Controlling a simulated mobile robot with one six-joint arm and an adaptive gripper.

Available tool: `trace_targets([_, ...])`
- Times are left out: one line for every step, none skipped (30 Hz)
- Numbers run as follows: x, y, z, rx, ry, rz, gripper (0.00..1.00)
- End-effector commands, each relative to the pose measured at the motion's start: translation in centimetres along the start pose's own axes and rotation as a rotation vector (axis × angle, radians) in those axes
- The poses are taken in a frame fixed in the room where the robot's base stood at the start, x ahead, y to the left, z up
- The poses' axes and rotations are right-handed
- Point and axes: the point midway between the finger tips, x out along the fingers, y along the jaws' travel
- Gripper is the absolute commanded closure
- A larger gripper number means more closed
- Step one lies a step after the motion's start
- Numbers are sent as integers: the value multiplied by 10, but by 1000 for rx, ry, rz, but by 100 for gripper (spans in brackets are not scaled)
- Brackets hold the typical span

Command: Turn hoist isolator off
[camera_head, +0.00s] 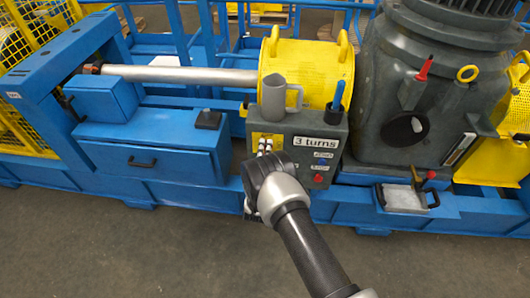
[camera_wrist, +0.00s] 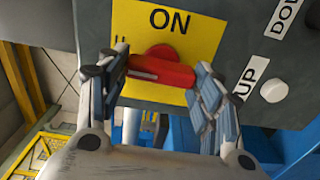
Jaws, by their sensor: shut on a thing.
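The hoist isolator is a red rotary handle (camera_wrist: 160,72) on a yellow plate (camera_wrist: 150,98) lettered "ON" in the wrist view. The handle lies nearly level in that picture, below the lettering. My gripper (camera_wrist: 163,74) is shut on the handle, with one finger at each end of it. In the head view my gripper (camera_head: 266,152) is at the left of the grey control box (camera_head: 330,143). It hides the handle and most of the yellow plate (camera_head: 257,139) there.
Beside the plate are an "UP" label (camera_wrist: 251,76) with a white button (camera_wrist: 274,90), and a part-seen "DO..." label (camera_wrist: 286,18). The box bears a "3 turns" sign (camera_head: 316,142) and a red button (camera_head: 318,179). A grey cup-like object (camera_head: 272,98) is on top.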

Motion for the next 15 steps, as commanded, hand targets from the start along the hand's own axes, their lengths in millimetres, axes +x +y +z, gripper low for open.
trace_targets([0,-1,0,-15,0,-1,64])
trace_targets([0,-1,0,-22,0,-1,64])
trace_targets([0,-1,0,-29,0,-1,64])
trace_targets([0,-1,0,-34,0,-1,64])
trace_targets([0,-1,0,-39,0,-1,64])
trace_targets([0,-1,0,-44,0,-1,64])
trace_targets([0,-1,0,-47,0,-1,64])
trace_targets([0,-1,0,-49,0,-1,64])
trace_targets([0,-1,0,-51,0,-1,64])
trace_targets([0,-1,0,-52,0,-1,64])
trace_targets([0,-1,0,-52,0,-1,64])
trace_targets([0,-1,0,-52,0,-1,64])
trace_targets([0,-1,0,-52,0,-1,64])
trace_targets([0,-1,0,-52,0,-1,64])
trace_targets([0,-1,0,-52,0,-1,64])
